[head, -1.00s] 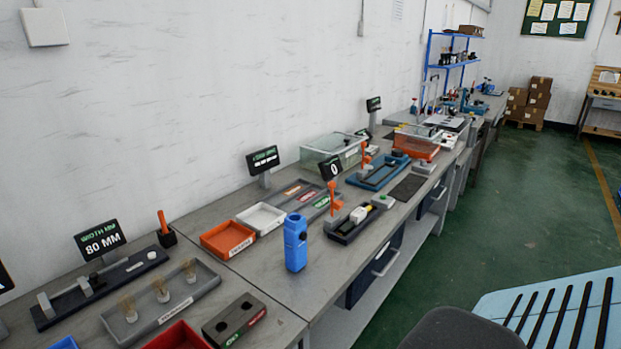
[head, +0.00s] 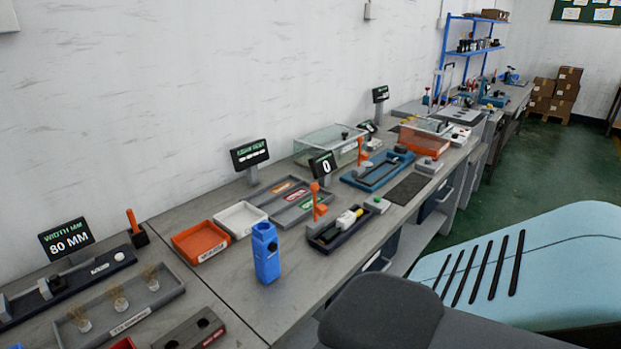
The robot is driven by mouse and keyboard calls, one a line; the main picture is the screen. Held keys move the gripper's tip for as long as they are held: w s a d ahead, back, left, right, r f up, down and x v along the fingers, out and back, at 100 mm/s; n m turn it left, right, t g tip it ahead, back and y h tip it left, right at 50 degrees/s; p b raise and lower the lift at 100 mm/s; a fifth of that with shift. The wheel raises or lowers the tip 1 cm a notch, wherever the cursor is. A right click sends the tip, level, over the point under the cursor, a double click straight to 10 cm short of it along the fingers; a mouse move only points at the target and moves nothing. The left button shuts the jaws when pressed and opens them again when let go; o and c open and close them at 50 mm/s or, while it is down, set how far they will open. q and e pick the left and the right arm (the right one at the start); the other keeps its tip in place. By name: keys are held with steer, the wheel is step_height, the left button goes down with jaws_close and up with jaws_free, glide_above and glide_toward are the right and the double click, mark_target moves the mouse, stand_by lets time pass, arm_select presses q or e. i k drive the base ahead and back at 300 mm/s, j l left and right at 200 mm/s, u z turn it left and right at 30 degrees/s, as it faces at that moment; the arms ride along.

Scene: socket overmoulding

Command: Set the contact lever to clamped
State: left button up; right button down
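Two upright orange levers show on the bench in the head view, and I cannot tell which one is the contact lever. The nearer orange lever (head: 316,201) stands at the left end of a dark fixture (head: 328,243) that holds a white and yellow part (head: 348,218). A small display (head: 322,165) reading 0 stands behind it. The farther orange lever (head: 361,150) stands behind a blue fixture (head: 366,183). Both levers look roughly vertical, and no gripper is near either. Neither of my grippers is in view.
A blue holder (head: 266,253) stands left of the dark fixture. Orange (head: 200,243) and white (head: 240,219) trays lie farther left. A green button box (head: 377,204) sits right of the fixture. Bare bench lies in front of the blue holder.

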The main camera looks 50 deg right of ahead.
mark_target(320, 211)
steer(key=l+u, duration=0.1)
steer(key=l, duration=0.35)
steer(key=k+l+u, duration=0.1)
steer(key=l, duration=0.35)
steer(key=k+l+u, duration=0.1)
steer(key=l, duration=0.35)
steer(key=k+l+u, duration=0.1)
steer(key=l, duration=0.35)
steer(key=k+l, duration=0.15)
steer(key=l, duration=0.25)
steer(key=k+l, duration=0.1)
steer(key=l, duration=0.35)
steer(key=k+l, duration=0.15)
steer(key=l, duration=0.25)
steer(key=k+l, duration=0.15)
steer(key=l, duration=0.3)
